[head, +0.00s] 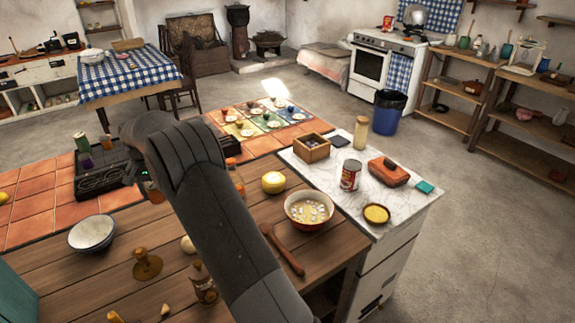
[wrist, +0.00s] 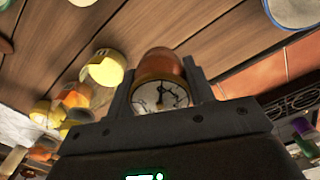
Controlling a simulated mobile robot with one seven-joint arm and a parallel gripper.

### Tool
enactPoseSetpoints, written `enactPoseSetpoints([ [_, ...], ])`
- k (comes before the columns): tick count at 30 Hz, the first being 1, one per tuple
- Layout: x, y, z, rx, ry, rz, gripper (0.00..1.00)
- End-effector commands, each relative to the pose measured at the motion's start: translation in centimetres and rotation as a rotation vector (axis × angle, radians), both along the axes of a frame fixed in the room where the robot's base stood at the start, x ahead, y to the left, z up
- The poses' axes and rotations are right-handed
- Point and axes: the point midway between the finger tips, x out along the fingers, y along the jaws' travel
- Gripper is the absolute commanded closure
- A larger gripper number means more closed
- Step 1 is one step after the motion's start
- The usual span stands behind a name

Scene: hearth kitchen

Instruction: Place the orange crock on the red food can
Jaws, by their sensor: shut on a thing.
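In the wrist view my gripper (wrist: 160,88) is shut on a rounded orange-brown thing, which I take for the orange crock (wrist: 160,62). Its round end faces the camera and is pale with dark marks. It is held between both fingers, with the wooden tabletop behind it. In the head view my arm hides the fingers, and I cannot make out the held thing for certain. The red food can (head: 350,175) stands upright on the white marble counter, to the right of my arm and apart from it. Nothing is on its top.
Near the can are a wooden box (head: 312,148), a tall jar (head: 361,133), an orange-red lumpy thing (head: 388,171) and a yellow dish (head: 376,214). A yellow crock (head: 273,182) and a red bowl (head: 309,209) stand on the wooden table. A white bowl (head: 92,233) is left.

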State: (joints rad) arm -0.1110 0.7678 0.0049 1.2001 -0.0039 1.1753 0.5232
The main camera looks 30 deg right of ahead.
Motion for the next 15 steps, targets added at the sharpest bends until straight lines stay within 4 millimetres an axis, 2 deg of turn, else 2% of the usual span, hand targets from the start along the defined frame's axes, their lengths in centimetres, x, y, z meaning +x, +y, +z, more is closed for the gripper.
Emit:
enactPoseSetpoints([
  [9, 0.1, 0.0, 10.7, 0.001, -0.009, 0.000, 0.82],
  [13, 0.1, 0.0, 13.8, 0.001, -0.007, 0.000, 0.82],
  [15, 0.1, 0.0, 14.6, 0.001, -0.005, 0.000, 0.82],
])
